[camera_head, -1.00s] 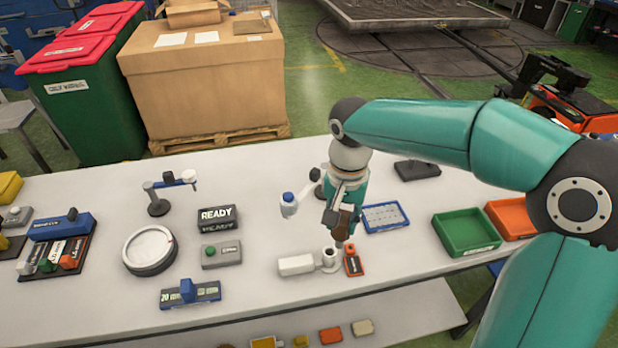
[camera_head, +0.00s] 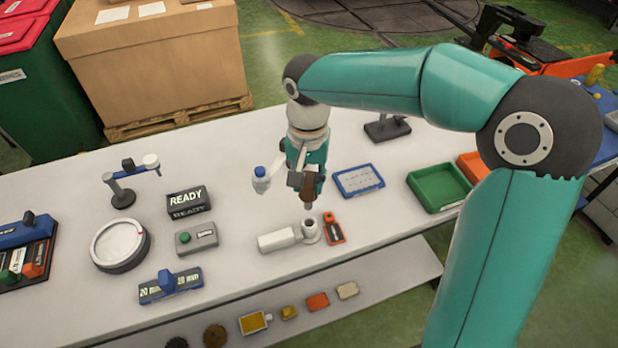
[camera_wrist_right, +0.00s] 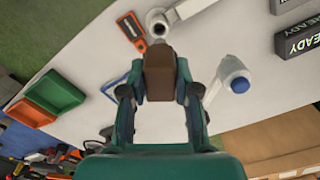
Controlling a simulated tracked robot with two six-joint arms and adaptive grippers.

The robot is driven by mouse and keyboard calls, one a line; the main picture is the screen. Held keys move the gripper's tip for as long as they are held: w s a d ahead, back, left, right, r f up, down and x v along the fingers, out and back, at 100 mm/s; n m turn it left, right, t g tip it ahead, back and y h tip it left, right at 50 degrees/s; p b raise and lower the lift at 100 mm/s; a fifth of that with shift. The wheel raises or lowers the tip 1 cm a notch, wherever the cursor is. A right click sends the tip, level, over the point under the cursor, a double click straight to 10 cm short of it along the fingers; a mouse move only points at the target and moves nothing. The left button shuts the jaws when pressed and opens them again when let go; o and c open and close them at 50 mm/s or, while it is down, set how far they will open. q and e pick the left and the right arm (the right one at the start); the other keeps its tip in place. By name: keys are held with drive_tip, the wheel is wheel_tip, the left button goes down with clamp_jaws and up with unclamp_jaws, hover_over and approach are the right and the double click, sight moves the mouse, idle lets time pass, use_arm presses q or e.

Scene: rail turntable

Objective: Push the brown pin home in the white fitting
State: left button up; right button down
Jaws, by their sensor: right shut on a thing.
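My right gripper (camera_head: 306,182) is shut on the brown pin (camera_head: 308,194) and holds it upright above the bench. In the right wrist view the brown pin (camera_wrist_right: 160,72) sits between the two fingers of the gripper (camera_wrist_right: 160,92), its far end toward the fitting. The white fitting (camera_head: 279,240) lies on the bench, with a round upright socket (camera_head: 309,229) at its right end. The pin's lower end appears just above this socket, apart from it. In the wrist view the fitting (camera_wrist_right: 196,7) is partly cut off. My left gripper is not in view.
An orange-and-black item (camera_head: 334,229) lies close to the socket's right. A blue-rimmed tray (camera_head: 358,180) and a green tray (camera_head: 438,190) lie to the right. Bench front of the fitting is clear.

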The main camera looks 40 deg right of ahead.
sight(308, 209)
drive_tip(key=shift+f+b, duration=1.65)
drive_tip(key=shift+f, duration=0.65)
drive_tip(key=shift+f+b, duration=2.25)
drive_tip(key=shift+f, duration=0.45)
drive_tip(key=c, duration=0.8)
unclamp_jaws()
drive_tip(key=shift+o, duration=0.2)
wheel_tip(308, 209, up, 12)
drive_tip(key=shift+f, duration=0.1)
